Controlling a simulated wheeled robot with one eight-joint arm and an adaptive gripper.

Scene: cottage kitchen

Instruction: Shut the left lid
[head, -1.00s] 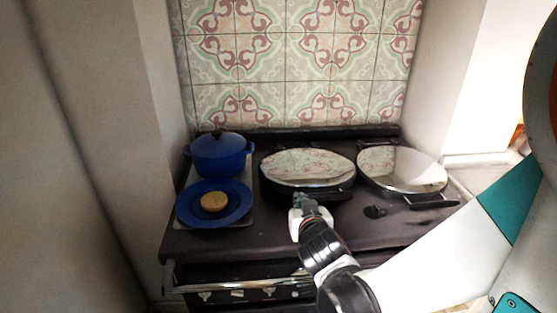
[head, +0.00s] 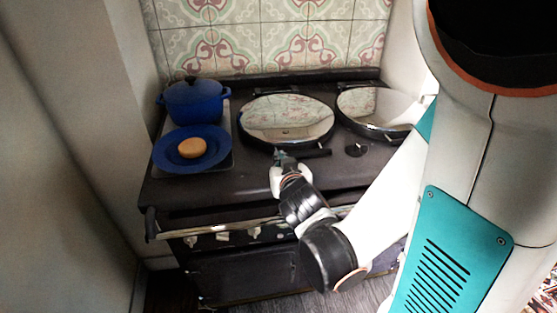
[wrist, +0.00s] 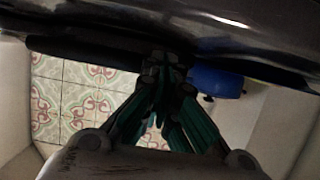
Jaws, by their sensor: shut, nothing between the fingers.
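The left lid (head: 287,121) is a round, shiny, mirror-like cover on the dark range. It looks down or nearly down over its plate; I cannot tell whether a small gap remains. Its dark handle (head: 312,153) sticks out at the front. My gripper (head: 280,156) is shut and empty at the lid's front edge, just left of the handle. In the wrist view the closed fingertips (wrist: 166,68) are at a dark bar below the shiny lid surface (wrist: 130,25). Whether they touch it is unclear.
The right lid (head: 376,110) lies beside the left one, partly behind my arm. A blue pot (head: 193,103) and a blue plate (head: 170,153) with a round tan item (head: 192,148) stand on the left of the range (head: 230,185). A rail (head: 205,231) runs along its front.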

